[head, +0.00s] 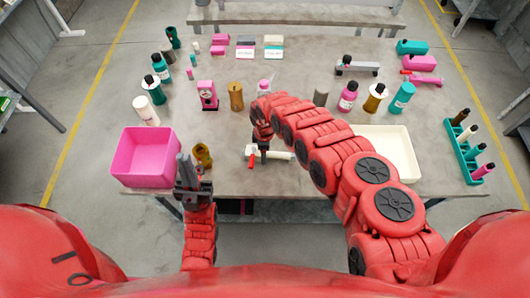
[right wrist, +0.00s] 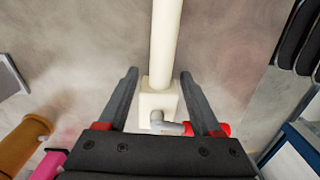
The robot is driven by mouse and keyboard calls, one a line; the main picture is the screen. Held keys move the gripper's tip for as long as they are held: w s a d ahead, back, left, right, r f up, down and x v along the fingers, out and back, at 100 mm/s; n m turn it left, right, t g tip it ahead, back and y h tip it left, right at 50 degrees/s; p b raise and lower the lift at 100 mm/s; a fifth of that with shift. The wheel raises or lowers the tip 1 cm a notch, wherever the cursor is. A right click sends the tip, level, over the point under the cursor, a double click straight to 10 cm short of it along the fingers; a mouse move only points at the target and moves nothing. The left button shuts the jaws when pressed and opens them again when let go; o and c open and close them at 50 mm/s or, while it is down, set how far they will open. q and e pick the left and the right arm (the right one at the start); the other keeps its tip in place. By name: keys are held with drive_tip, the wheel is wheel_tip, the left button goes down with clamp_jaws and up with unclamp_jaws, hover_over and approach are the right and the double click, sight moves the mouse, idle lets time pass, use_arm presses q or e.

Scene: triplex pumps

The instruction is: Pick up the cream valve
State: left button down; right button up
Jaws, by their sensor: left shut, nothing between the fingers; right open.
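The cream valve (head: 279,155) lies on the table in front of me. It has a long cream pipe and a small lever with red on it. My right gripper (head: 258,154) reaches down over it from above. In the right wrist view, the valve's square block (right wrist: 157,100) sits between the two open fingers of my right gripper (right wrist: 160,73), with the pipe running away from me. I cannot tell whether either finger touches it. My left gripper (head: 186,160) is shut and empty, pointing up beside the pink bin.
A pink bin (head: 123,166) stands left and a cream bin (head: 408,161) right, partly behind my right arm. A teal rack (head: 461,158) with several cylinders is at far right. An olive fitting (head: 202,154) stands near my left gripper. Several bottles stand farther back.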

drive_tip(key=shift+f, duration=0.35)
drive_tip(key=shift+c, duration=0.2)
clamp_jaws()
idle(1.1)
